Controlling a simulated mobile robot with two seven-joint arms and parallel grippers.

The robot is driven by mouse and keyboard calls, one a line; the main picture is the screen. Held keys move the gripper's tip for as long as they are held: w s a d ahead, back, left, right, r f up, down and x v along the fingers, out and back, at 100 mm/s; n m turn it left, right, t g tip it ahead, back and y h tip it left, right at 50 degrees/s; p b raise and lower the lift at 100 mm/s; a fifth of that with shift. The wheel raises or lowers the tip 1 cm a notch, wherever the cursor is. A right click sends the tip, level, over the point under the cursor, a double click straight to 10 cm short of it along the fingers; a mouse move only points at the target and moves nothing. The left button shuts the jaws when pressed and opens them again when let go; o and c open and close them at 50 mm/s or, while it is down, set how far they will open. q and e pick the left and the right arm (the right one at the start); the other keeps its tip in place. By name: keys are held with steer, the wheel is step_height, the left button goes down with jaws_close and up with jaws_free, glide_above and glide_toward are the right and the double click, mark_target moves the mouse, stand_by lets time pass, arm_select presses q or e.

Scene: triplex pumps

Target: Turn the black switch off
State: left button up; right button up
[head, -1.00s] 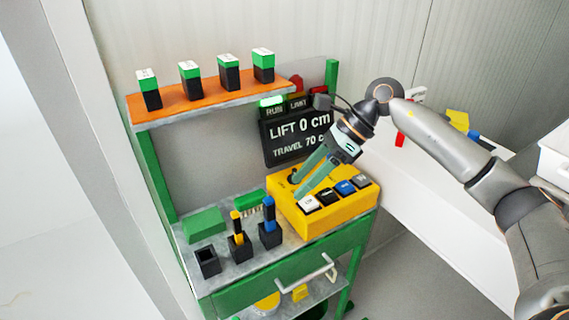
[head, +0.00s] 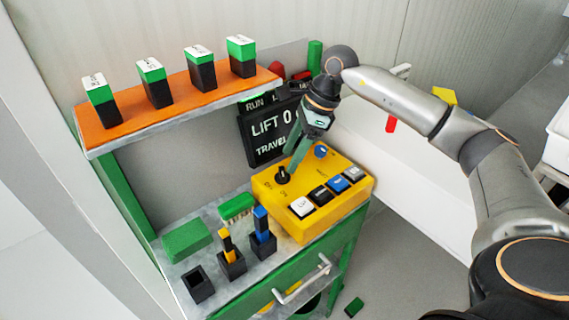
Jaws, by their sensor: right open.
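The black switch (head: 283,175) is a round knob on top of the yellow control box (head: 330,205), at its left end. My right gripper (head: 292,163) comes down from above with its green fingers pointing at the box. It is open, and its fingertips are right beside the knob, to its upper right. I cannot tell whether they touch it. A dark display panel (head: 264,133) behind the box reads "LIFT 0". The RUN label (head: 256,105) above it looks dark. My left gripper is not in view.
A white, a black, a blue and a grey button line the box's front; a round blue button (head: 321,151) sits behind. Holders with yellow (head: 230,262) and blue (head: 262,241) pieces stand left on the bench. An orange shelf (head: 180,108) carries several green-black blocks.

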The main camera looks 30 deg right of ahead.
mark_target(282, 171)
steer(key=shift+x, duration=2.05)
steer(key=shift+c, duration=0.3)
jaws_close()
steer(key=shift+m, duration=0.3)
steer(key=m+t+b, duration=0.1)
steer(key=m, duration=0.1)
steer(key=m+h+b, duration=0.1)
steer(key=m, duration=0.2)
steer(key=shift+s+a+f+t, duration=0.1)
steer(key=shift+t, duration=0.3)
steer(key=m, duration=0.2)
steer(key=m+h+b, duration=0.1)
steer(key=shift+a+m+t+h, duration=0.1)
steer(key=shift+m+t+h, duration=0.2)
steer(key=shift+m, duration=0.1)
steer(key=shift+m+h+b, duration=0.5)
steer(key=shift+m+b, duration=0.15)
steer(key=shift+m, duration=0.75)
